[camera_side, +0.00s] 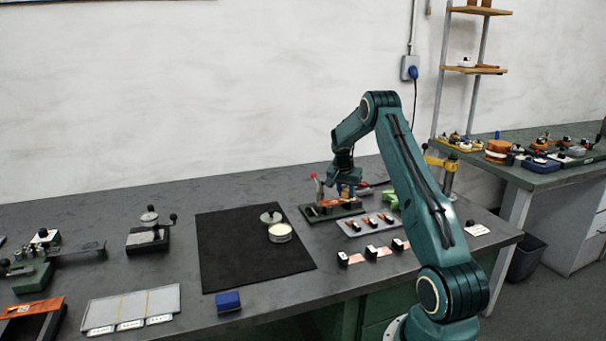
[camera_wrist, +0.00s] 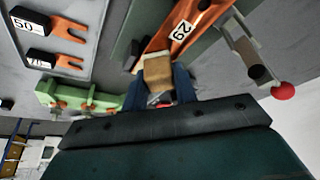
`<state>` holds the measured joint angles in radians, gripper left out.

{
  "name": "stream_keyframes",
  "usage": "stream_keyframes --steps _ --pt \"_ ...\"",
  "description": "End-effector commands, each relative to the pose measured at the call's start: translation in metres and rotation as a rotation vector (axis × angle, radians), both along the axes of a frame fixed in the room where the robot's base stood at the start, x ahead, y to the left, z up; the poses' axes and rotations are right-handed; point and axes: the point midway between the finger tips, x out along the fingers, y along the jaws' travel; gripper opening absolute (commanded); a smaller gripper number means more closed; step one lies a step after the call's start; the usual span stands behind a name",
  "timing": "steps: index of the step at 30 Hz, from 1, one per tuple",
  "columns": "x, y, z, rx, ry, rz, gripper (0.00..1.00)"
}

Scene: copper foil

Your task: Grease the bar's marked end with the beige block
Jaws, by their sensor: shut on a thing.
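My gripper (camera_wrist: 159,84) has its two blue fingers shut on the beige block (camera_wrist: 157,70). In the side view my gripper (camera_side: 347,188) is low over the dark fixture (camera_side: 322,211) near the back of the bench. The copper-orange bar (camera_wrist: 198,17) lies along this fixture and carries a white label reading 29. The block overlaps the bar's near end in the wrist view and covers part of it. I cannot tell whether the block touches the bar. No other mark on that end is clear.
A red-knobbed lever (camera_wrist: 281,90) stands beside the fixture. A grey tray (camera_wrist: 86,15) holds fork-ended pieces labelled 50 and 70, with a green holder (camera_wrist: 75,97) nearby. An open round tin (camera_side: 280,233) and its lid stand on the black mat (camera_side: 235,262), which is otherwise clear.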

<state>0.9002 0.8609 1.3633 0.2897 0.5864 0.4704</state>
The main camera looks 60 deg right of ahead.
Motion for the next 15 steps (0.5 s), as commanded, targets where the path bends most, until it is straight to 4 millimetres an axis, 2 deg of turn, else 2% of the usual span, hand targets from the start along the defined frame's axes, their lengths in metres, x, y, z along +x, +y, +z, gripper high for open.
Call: stream_keyframes --steps 5,7,15 --pt "0.008 0.008 0.004 0.000 0.000 0.000 0.10" --pt "0.008 0.008 0.021 -0.003 -0.004 -0.001 0.10" --pt "0.008 0.008 0.043 -0.001 -0.001 0.000 0.10"
